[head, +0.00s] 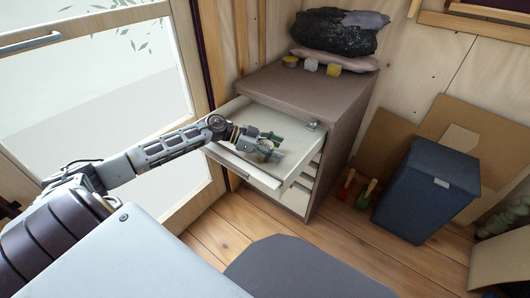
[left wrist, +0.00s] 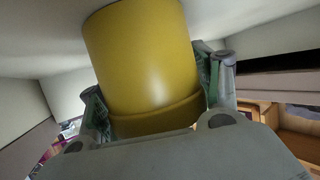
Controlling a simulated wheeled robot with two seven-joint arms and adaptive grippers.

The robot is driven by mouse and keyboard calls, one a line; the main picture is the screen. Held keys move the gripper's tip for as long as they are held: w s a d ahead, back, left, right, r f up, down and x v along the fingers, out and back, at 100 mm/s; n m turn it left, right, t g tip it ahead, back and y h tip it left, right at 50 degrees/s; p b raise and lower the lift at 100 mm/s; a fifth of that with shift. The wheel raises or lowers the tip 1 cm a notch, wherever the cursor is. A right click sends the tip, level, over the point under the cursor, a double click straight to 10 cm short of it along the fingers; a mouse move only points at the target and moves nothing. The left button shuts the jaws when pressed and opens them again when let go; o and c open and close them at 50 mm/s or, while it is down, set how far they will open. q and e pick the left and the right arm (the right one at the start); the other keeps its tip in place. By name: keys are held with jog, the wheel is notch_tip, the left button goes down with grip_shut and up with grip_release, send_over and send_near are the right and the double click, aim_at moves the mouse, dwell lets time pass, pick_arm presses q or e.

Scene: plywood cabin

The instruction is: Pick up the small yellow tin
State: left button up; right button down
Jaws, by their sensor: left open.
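My left gripper (head: 269,146) reaches into the open top drawer (head: 232,128) of the grey-brown cabinet. In the left wrist view, a yellow tin (left wrist: 145,55) stands large between the two open fingers of this gripper (left wrist: 157,85). One finger is on each side of the tin; whether either touches it I cannot tell. In the head view this tin is mostly hidden by the gripper. My right gripper is not in view.
On the cabinet top (head: 285,88) stand a yellowish round item (head: 290,61), a pale block (head: 311,65) and a yellow item (head: 333,69), before a dark bag (head: 335,33). A blue-grey bin (head: 425,190) stands on the floor at right. A glazed door (head: 100,90) is at left.

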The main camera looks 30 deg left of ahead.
pick_arm(q)
jog(key=c, duration=0.9)
jog(key=shift+c, duration=0.3)
jog(key=shift+r, duration=0.1)
